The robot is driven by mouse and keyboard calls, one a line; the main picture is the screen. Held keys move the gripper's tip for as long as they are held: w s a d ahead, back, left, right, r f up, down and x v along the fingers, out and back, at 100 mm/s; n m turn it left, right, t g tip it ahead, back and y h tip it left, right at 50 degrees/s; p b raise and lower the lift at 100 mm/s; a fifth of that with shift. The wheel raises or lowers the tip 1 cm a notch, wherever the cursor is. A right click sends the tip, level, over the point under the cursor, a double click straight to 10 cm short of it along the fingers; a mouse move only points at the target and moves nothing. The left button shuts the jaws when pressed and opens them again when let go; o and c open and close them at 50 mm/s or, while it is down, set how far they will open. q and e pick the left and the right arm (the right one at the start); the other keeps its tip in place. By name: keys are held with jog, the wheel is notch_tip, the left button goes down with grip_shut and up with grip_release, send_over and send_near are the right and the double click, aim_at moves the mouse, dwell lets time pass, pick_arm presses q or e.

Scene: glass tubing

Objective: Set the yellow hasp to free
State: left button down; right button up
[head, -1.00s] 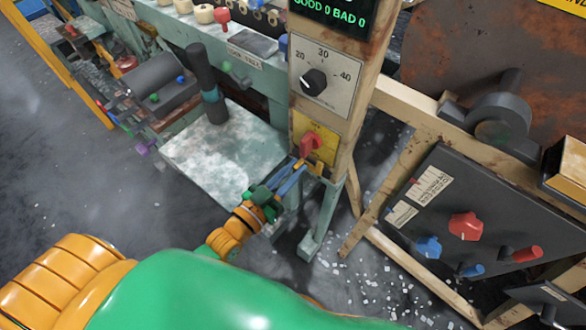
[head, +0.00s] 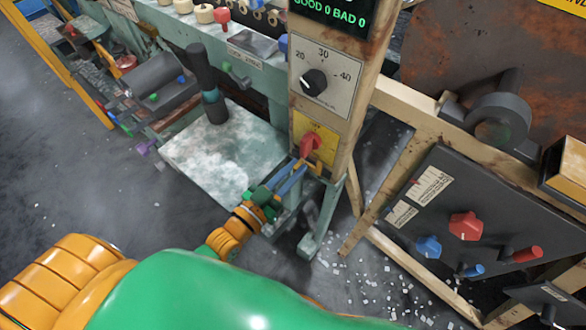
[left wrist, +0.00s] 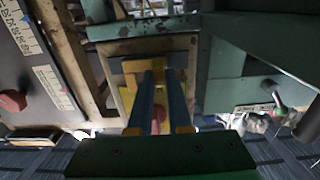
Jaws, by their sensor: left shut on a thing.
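The yellow hasp (head: 318,167) is a small yellow-orange piece low on the wooden post, just under a red knob (head: 311,145) on a yellow plate (head: 327,136). In the left wrist view the hasp (left wrist: 133,67) shows at the tips of the blue fingers, with the red knob (left wrist: 158,117) seen between them. My left gripper (head: 299,166) reaches up from the lower left and is shut on the hasp; it also shows in the left wrist view (left wrist: 160,66). The fingers hide part of the hasp, so its exact setting cannot be told. My right gripper is not in view.
A dial marked 20, 30, 40 (head: 325,78) is above the yellow plate. A pale metal table (head: 215,160) stands left of the post. A dark panel (head: 440,190) with red and blue knobs leans at the right. White bits litter the floor.

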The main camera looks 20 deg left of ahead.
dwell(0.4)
pick_arm(q)
jog(key=shift+w+a, duration=0.25)
jog(key=shift+a, duration=0.4)
jog(key=shift+w+a, duration=0.25)
jog(key=shift+a, duration=0.4)
jog(key=shift+r, duration=0.1)
jog(key=c, duration=1.2)
grip_release()
jog(key=o, duration=0.4)
jog(key=shift+a, duration=0.1)
jog(key=shift+c, duration=0.2)
jog(key=v, duration=0.7)
